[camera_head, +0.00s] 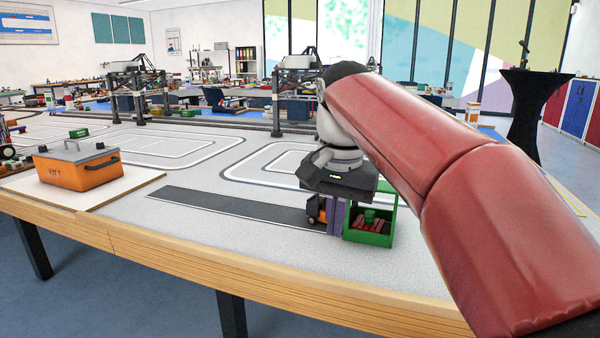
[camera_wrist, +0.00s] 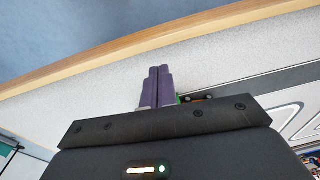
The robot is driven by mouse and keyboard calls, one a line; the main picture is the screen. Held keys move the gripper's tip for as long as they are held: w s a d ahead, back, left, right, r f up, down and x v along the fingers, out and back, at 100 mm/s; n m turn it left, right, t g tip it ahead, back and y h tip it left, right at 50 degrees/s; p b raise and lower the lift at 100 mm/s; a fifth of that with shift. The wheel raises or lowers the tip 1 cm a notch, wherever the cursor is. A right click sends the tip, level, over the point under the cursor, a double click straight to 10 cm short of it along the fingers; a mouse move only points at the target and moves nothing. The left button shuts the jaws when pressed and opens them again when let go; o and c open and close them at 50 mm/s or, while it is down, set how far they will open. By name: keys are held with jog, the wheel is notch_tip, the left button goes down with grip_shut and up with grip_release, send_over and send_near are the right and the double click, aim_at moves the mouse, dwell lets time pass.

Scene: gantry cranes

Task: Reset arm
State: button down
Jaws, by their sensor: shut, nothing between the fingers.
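My gripper (camera_head: 337,217) hangs from my red arm over the near part of the table (camera_head: 240,226), with its purple fingers pointing down. In the wrist view the fingers of my gripper (camera_wrist: 158,72) are together with nothing between them. A green open carrier (camera_head: 371,238) with red and green items inside stands just right of the fingers in the head view. A small orange and black vehicle (camera_head: 315,208) stands just left of them. I cannot tell whether the fingers touch either one.
An orange box with a grey handle (camera_head: 78,166) sits on a white board (camera_head: 120,184) at the left. A dark strip (camera_head: 225,205) runs along the table. Model gantry cranes (camera_head: 138,88) stand farther back. The table's wooden edge (camera_head: 215,270) is near. The table between strip and edge is clear.

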jog(key=s+d+f+n+t, duration=0.2)
jog(key=s+d+f, duration=0.3)
jog(key=s+f, duration=0.3)
jog(key=s+d+f+n+t, duration=0.2)
jog(key=s+d+f, duration=0.2)
jog(key=s+f, duration=0.5)
jog(key=shift+s+d+f+n, duration=0.3)
jog(key=shift+d+f, duration=0.05)
jog(key=shift+f, duration=0.25)
